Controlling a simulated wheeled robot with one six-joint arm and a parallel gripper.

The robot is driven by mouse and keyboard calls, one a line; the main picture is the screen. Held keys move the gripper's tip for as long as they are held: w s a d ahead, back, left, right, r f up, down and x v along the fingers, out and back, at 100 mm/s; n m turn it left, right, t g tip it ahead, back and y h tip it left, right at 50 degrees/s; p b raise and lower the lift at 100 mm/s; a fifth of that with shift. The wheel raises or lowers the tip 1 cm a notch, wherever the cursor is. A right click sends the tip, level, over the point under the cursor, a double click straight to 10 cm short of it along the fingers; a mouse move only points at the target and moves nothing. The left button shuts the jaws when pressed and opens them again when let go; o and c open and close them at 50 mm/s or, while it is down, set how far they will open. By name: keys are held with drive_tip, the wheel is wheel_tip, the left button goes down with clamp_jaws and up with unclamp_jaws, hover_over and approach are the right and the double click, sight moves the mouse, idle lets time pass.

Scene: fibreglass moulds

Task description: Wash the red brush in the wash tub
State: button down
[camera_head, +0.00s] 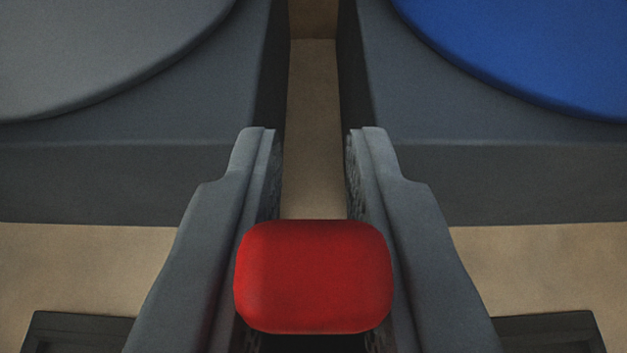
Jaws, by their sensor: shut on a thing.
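My gripper (313,165) reaches forward from the bottom of the view, with one dark grey finger on each side. It is shut on the red brush (313,277), of which I see only a rounded red block between the fingers. The rest of the brush is hidden, and I cannot see its bristles. I cannot pick out the wash tub for certain in this view.
A dark block with a grey rounded top (100,50) stands ahead on the left. A similar block with a blue rounded top (530,45) stands ahead on the right. A narrow gap separates them, with tan floor (313,100) showing. Dark flat pieces lie at both lower corners.

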wheel_tip(320, 180, up, 10)
idle(1.3)
drive_tip(key=shift+r, duration=0.1)
idle(0.4)
drive_tip(key=shift+s, duration=0.1)
idle(0.6)
